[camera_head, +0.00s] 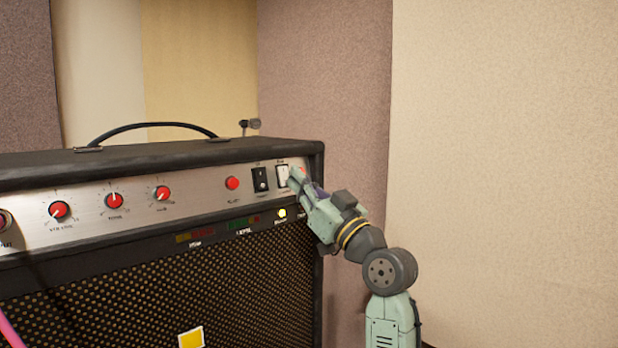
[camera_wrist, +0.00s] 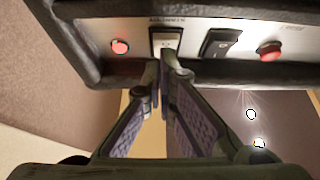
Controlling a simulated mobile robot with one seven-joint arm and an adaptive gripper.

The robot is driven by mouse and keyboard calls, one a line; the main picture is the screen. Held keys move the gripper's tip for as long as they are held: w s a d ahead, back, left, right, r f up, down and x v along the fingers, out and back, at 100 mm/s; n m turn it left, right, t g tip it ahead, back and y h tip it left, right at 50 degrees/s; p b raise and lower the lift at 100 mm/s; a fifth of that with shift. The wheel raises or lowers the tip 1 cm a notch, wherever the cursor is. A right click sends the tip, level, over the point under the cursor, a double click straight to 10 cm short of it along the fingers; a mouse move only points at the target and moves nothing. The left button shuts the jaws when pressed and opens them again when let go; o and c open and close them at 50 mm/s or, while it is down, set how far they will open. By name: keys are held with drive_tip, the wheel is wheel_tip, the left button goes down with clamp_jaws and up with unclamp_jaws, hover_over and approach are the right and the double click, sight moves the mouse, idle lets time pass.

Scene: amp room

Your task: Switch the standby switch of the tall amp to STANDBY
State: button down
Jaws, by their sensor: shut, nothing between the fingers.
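The amp (camera_head: 160,250) has a silver control panel, and my gripper (camera_head: 292,174) reaches it from the right. The standby switch (camera_head: 282,176) is a pale rocker in a dark frame near the panel's right end. It also shows in the wrist view (camera_wrist: 166,40), beside a small upside-down label. My gripper (camera_wrist: 160,68) is shut and empty there. Its fingertips are at the switch's near edge and overlap it in the picture; I cannot tell whether they touch. Which way the rocker is tipped is unclear.
A black rocker switch (camera_head: 261,180) and a red button (camera_head: 232,183) sit left of the standby switch. A red lamp (camera_wrist: 120,46) is on its other side. Red knobs (camera_head: 114,200) line the panel. A yellow lamp (camera_head: 282,213) glows below. A handle (camera_head: 150,127) arches on top.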

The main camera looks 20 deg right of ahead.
drive_tip(key=shift+f, duration=0.15)
drive_tip(key=b, duration=0.1)
drive_tip(key=f+b, duration=0.1)
drive_tip(key=shift+w+a+t+b, duration=0.1)
drive_tip(key=shift+w+t+b, duration=0.2)
drive_tip(key=shift+t+b, duration=0.1)
drive_tip(key=shift+w+r+b, duration=0.1)
drive_tip(key=shift+b, duration=0.3)
drive_tip(key=shift+r+p, duration=0.25)
drive_tip(key=shift+p, duration=0.1)
